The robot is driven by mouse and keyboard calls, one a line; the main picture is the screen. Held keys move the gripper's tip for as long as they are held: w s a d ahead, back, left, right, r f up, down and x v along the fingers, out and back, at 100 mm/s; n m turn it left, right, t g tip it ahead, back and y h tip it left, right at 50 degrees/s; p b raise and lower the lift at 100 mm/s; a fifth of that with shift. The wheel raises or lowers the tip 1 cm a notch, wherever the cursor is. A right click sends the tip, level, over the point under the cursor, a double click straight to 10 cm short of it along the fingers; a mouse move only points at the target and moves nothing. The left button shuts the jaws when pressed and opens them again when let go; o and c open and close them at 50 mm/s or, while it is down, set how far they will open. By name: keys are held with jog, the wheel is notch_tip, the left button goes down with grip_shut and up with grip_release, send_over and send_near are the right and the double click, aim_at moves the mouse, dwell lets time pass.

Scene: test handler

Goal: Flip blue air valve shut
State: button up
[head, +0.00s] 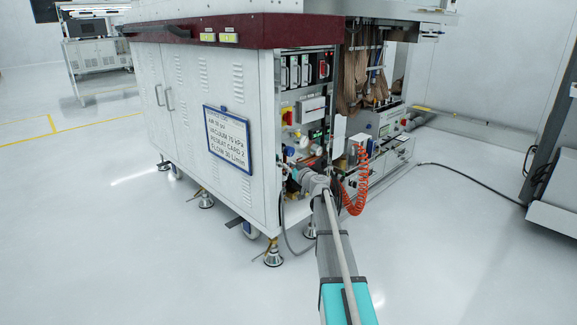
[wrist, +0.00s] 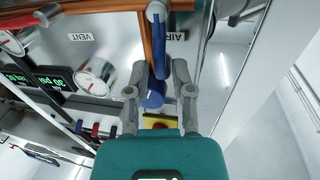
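In the wrist view the blue air valve handle (wrist: 160,50) is a long lever running down the picture from a grey pivot at the top, beside the AIR label (wrist: 179,36). Its blue lower end (wrist: 153,94) sits between the fingers of my gripper (wrist: 159,70). The fingers are spread, with a visible gap on both sides of the lever. I cannot tell whether either finger touches it. In the head view my arm reaches into the open side of the white machine (head: 190,110); the valve handle is too small to make out there.
A red handle (wrist: 18,22) lies left of the VENT label (wrist: 80,37). Gauges (wrist: 96,76) and a green digital display (wrist: 50,79) are nearby. An orange coiled hose (head: 355,192) hangs close right of my arm. A placard (head: 228,138) hangs on the machine. Open floor surrounds the machine.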

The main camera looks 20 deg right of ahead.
jog(key=shift+w+a, duration=0.15)
jog(key=shift+w, duration=0.65)
jog(key=shift+c, duration=0.3)
grip_shut()
